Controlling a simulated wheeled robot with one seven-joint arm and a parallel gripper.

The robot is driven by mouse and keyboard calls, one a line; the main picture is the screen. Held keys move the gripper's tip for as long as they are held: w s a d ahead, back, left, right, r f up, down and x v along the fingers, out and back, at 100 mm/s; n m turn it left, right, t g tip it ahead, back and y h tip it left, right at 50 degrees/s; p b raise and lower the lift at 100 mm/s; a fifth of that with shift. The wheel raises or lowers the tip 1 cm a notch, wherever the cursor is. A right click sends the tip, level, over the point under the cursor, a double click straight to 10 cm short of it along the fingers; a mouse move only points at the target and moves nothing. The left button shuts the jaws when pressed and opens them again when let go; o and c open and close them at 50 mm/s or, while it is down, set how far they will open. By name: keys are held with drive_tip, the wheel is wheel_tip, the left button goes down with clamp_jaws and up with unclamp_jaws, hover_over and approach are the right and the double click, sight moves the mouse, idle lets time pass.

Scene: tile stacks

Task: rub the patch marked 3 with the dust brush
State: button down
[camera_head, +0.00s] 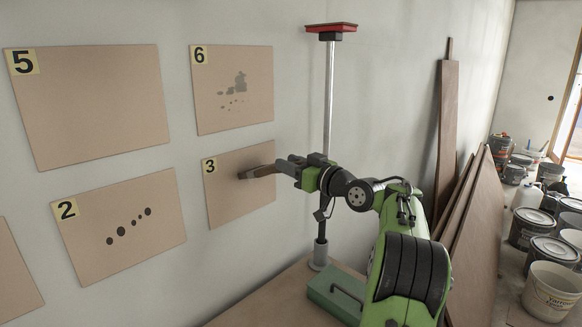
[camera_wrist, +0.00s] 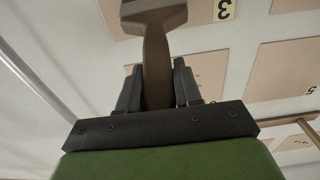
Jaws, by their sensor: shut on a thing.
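The patch marked 3 (camera_head: 228,200) is a tan board on the wall with a yellow number label at its upper left. It also shows at the top of the wrist view (camera_wrist: 209,42). My gripper (camera_head: 283,166) is shut on the handle of the dust brush (camera_head: 262,171), which points left toward the patch. In the wrist view the brush (camera_wrist: 156,50) rises from between my gripper's fingers (camera_wrist: 158,85). The brush head lies over the patch's upper middle in the head view. The bristles and whether they touch the board cannot be made out. No dark marks show on the visible part of patch 3.
Patch 6 (camera_head: 215,110) has grey blotches, patch 2 (camera_head: 90,240) has several dark spots, and patch 5 (camera_head: 95,100) looks plain. A pole with a red top (camera_head: 330,90) stands by the wall. A green box (camera_head: 330,293), leaning planks (camera_head: 478,215) and paint buckets (camera_head: 553,290) are to the right.

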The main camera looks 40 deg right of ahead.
drive_tip(key=shift+s+r+p, duration=0.1)
drive_tip(key=shift+r+p, duration=0.25)
drive_tip(key=shift+r, duration=0.45)
wheel_tip(320, 180, down, 9)
drive_tip(key=b, duration=0.8)
drive_tip(key=shift+f, duration=0.15)
drive_tip(key=s, duration=0.6)
drive_tip(key=shift+s, duration=0.3)
drive_tip(key=shift+d, duration=0.1)
